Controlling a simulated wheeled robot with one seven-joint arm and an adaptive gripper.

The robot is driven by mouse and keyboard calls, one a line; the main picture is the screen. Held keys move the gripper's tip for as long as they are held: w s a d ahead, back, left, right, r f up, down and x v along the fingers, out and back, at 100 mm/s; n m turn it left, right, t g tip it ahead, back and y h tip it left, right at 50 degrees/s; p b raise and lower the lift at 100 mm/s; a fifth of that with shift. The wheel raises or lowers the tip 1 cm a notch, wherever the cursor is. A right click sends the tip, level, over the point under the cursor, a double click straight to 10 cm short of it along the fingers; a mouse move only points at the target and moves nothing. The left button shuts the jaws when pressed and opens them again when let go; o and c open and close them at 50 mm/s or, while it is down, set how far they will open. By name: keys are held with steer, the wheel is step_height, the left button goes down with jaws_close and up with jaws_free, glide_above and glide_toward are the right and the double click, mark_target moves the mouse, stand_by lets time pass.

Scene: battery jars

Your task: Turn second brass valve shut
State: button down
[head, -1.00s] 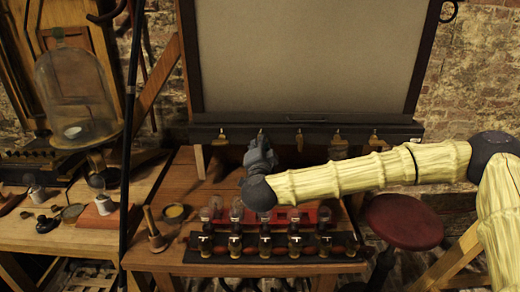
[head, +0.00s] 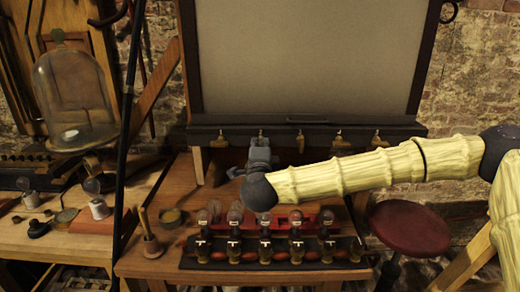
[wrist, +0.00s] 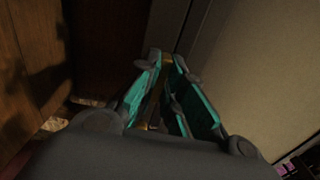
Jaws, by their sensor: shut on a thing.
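A row of several small brass valves hangs along the dark rail below the big grey panel in the head view. The first valve (head: 219,141) is at the left and the third valve (head: 300,142) is right of my gripper. My gripper (head: 260,147) is at the second place, in front of the rail, and hides most of the second brass valve there. In the wrist view, a strip of the brass valve (wrist: 166,64) shows between the teal-lined fingers of my gripper (wrist: 165,78). The fingers are closed on it. The valve's exact turn angle is hidden.
The dark rail (head: 400,130) runs under the panel (head: 305,60).

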steer(key=shift+f, duration=0.1)
steer(key=c, duration=1.5)
jaws_free()
steer(key=shift+c, duration=0.2)
steer(key=shift+s, duration=0.1)
steer(key=s, duration=1.2)
